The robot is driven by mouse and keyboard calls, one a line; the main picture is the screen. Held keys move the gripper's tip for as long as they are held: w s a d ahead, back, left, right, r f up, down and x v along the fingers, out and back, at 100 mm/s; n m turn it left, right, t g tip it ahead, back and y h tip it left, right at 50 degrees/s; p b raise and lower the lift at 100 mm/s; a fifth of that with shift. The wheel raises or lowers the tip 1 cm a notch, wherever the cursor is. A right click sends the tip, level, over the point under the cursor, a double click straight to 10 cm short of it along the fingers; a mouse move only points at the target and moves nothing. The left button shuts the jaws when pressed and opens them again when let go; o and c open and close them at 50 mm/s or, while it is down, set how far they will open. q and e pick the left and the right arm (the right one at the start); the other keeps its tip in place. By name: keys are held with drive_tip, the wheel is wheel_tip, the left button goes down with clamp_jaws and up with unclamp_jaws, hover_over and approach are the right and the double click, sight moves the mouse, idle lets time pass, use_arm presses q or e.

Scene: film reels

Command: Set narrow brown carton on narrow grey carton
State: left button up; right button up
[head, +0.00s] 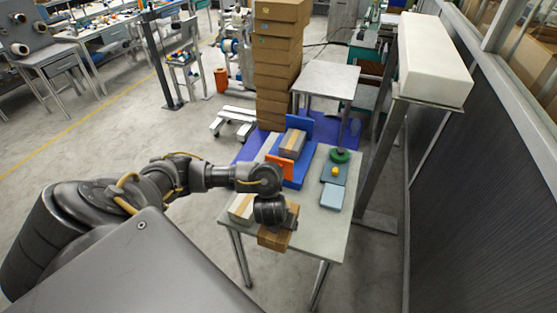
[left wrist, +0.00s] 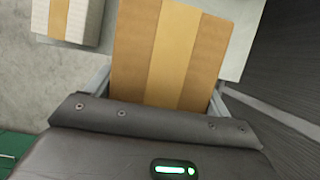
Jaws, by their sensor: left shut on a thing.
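My left gripper (head: 277,222) is shut on a brown carton (head: 274,239) with a lighter tape stripe. It holds the carton at the table's near edge. In the left wrist view the brown carton (left wrist: 172,50) fills the space between the fingers. Another grey carton (head: 293,141) with a tan stripe rests in the blue holder. My right gripper is out of view.
The table (head: 308,226) bears the blue holder (head: 300,170), an orange piece (head: 279,167), a green ring (head: 340,156), a yellow ball (head: 335,171) and a light blue block (head: 332,195). A tall shelf post (head: 384,160) stands right. Brown boxes (head: 276,75) are stacked behind.

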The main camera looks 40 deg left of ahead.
use_arm(q)
drive_tip(key=shift+s+d+r, duration=0.1)
drive_tip(key=shift+d+r, duration=0.05)
drive_tip(key=shift+d, duration=0.25)
drive_tip(key=shift+s+d, duration=0.1)
drive_tip(key=shift+d, duration=0.1)
drive_tip(key=shift+s+d+r, duration=0.1)
drive_tip(key=shift+s+r, duration=0.15)
drive_tip(key=shift+s, duration=0.35)
drive_tip(key=shift+b, duration=0.3)
